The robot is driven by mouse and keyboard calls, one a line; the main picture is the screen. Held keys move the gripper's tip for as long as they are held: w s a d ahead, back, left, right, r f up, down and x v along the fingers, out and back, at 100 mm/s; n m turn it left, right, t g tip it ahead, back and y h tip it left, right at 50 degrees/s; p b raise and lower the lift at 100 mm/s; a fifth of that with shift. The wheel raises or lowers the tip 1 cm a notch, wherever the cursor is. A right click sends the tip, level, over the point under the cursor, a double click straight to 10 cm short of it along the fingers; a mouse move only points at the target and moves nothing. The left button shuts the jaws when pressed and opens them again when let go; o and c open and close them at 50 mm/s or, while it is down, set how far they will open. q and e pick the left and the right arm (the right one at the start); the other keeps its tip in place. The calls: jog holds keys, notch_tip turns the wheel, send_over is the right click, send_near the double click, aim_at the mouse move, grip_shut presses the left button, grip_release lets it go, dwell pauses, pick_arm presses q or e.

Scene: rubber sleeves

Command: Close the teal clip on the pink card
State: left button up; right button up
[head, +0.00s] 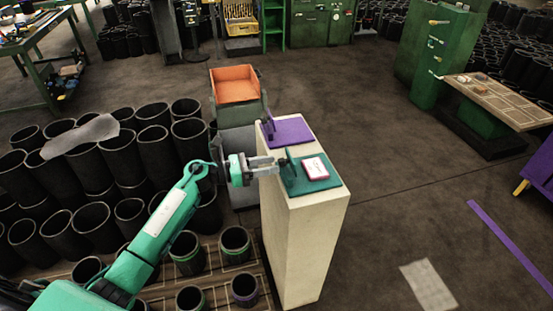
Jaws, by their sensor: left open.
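The teal clip (299,187) lies as a flat teal plate on top of a tall pale pedestal, with an upright part at its left edge near my gripper. The pink card (315,168), white with a pink edge, rests on the teal plate. My left gripper (277,166) is open and reaches in from the left, its fingertips at the upright part of the teal clip. I cannot tell whether they touch it. A purple clip (289,131) stands open behind the teal one. My right gripper is not in view.
The pale pedestal (305,245) stands alone with open floor to its right. Black rubber sleeves (122,158) crowd the left side, several close to my arm. An orange-lined bin (235,88) stands behind the pedestal. A green machine with a table is far right.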

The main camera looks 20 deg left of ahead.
aim_at(286, 164)
pick_arm(q)
jog(key=shift+x, duration=1.45)
jog(key=shift+c, duration=0.5)
